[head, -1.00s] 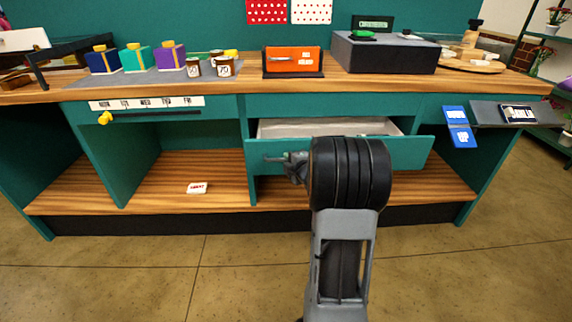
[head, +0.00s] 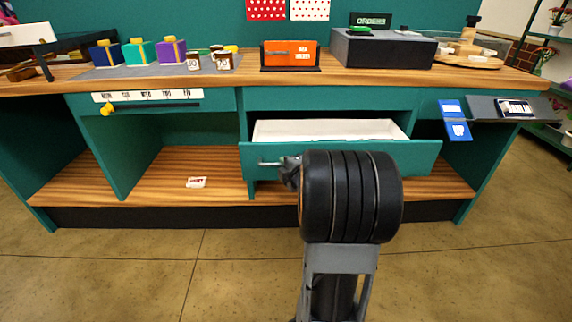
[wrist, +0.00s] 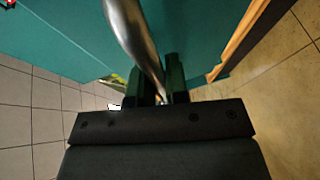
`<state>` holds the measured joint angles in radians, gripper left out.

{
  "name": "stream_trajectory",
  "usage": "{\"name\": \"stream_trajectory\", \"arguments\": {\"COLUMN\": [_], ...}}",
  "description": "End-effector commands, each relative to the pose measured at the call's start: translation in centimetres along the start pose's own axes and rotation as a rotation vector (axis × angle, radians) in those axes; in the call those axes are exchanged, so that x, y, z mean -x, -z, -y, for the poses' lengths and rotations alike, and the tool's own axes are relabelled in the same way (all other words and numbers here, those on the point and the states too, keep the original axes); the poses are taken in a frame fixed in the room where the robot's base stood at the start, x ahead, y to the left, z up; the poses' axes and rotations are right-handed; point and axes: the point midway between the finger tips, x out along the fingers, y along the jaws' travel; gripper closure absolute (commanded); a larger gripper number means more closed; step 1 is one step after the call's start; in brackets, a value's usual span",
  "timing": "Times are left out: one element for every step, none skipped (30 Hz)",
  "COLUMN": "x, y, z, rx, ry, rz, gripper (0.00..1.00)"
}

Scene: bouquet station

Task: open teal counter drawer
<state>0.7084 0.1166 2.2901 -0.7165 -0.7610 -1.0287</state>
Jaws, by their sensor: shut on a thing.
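The teal counter drawer (head: 415,158) stands pulled out from the counter, with its pale, empty-looking inside (head: 330,129) showing. A silver bar handle (head: 268,163) runs across its front; its left end shows in the head view and the rest is behind my arm. My gripper (head: 290,172) is at the drawer front, mostly hidden by my wrist in the head view. In the wrist view the metal handle (wrist: 132,35) runs down between the dark fingers of my gripper (wrist: 161,92), which is shut on it.
The wooden countertop (head: 250,78) holds gift boxes (head: 140,52), mugs (head: 222,61), an orange box (head: 290,54) and a dark register (head: 382,48). A blue sign (head: 455,120) hangs at the right. The floor (head: 150,275) in front is clear.

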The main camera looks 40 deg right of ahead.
Motion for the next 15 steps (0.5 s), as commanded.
{"name": "stream_trajectory", "arguments": {"x": [0.04, 0.03, 0.03, 0.02, 0.01, -0.01, -0.02, -0.02, -0.03, -0.03, -0.03, -0.04, -0.04, -0.03, 0.01], "y": [-0.23, -0.23, -0.2, -0.17, -0.13, -0.08, -0.05, -0.02, 0.0, 0.02, 0.03, 0.03, 0.03, 0.03, 0.02], "z": [0.03, 0.02, 0.02, 0.02, 0.02, 0.02, 0.02, 0.02, 0.01, 0.01, 0.01, 0.01, 0.01, 0.01, -0.01], "rx": [-0.002, -0.002, -0.002, -0.002, -0.002, -0.001, -0.001, -0.001, -0.001, -0.001, -0.001, -0.001, -0.001, 0.0, 0.0], "ry": [0.001, 0.001, 0.001, 0.001, 0.001, 0.001, 0.001, 0.001, 0.001, 0.001, 0.001, 0.0, 0.0, 0.0, 0.0], "rz": [0.007, 0.007, 0.006, 0.005, 0.004, 0.003, 0.002, 0.002, 0.001, 0.0, 0.0, 0.0, 0.0, 0.0, 0.0], "gripper": [0.84, 0.81, 0.78, 0.75, 0.72, 0.68, 0.65, 0.62, 0.61, 0.61, 0.61, 0.61, 0.61, 0.61, 0.61]}}
